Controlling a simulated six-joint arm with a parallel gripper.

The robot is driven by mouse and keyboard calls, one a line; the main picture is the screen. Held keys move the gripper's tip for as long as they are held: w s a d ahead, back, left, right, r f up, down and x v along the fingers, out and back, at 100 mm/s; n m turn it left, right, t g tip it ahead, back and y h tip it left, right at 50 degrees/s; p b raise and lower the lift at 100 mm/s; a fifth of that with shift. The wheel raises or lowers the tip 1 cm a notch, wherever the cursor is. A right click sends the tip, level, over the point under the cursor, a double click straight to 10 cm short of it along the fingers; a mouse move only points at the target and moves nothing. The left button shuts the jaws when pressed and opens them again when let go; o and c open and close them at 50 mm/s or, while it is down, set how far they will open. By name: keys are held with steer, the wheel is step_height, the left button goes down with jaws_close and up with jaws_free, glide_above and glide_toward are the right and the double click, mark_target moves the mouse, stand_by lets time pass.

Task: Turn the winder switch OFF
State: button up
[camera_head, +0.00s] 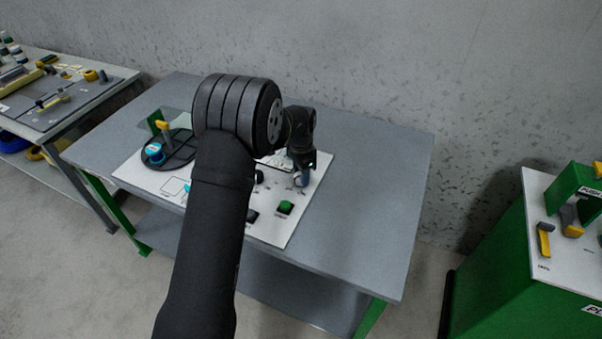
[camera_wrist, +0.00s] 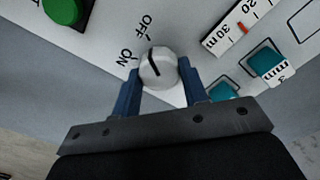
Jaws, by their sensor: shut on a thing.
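The winder switch is a round white knob (camera_wrist: 158,68) with a black pointer line, seen in the wrist view. The OFF label is above it and the ON label to its left. The line slants up-left, roughly between the two labels. My gripper (camera_wrist: 158,80) has its blue fingers on both sides of the knob and is shut on it. In the head view my gripper (camera_head: 302,178) is down at the right part of the white panel (camera_head: 282,232), and the knob is hidden there.
In the head view, a black reel disc (camera_head: 180,150) with a yellow handle stands at the panel's left. The grey table (camera_head: 375,190) is bare at right.

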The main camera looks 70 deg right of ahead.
stand_by(0.3)
steer(key=o, duration=1)
steer(key=shift+r, duration=0.1)
step_height(320, 180, up, 17)
steer(key=shift+r, duration=0.2)
steer(key=shift+f, duration=0.1)
step_height(320, 180, down, 17)
steer(key=shift+f, duration=0.2)
steer(key=shift+r, duration=0.15)
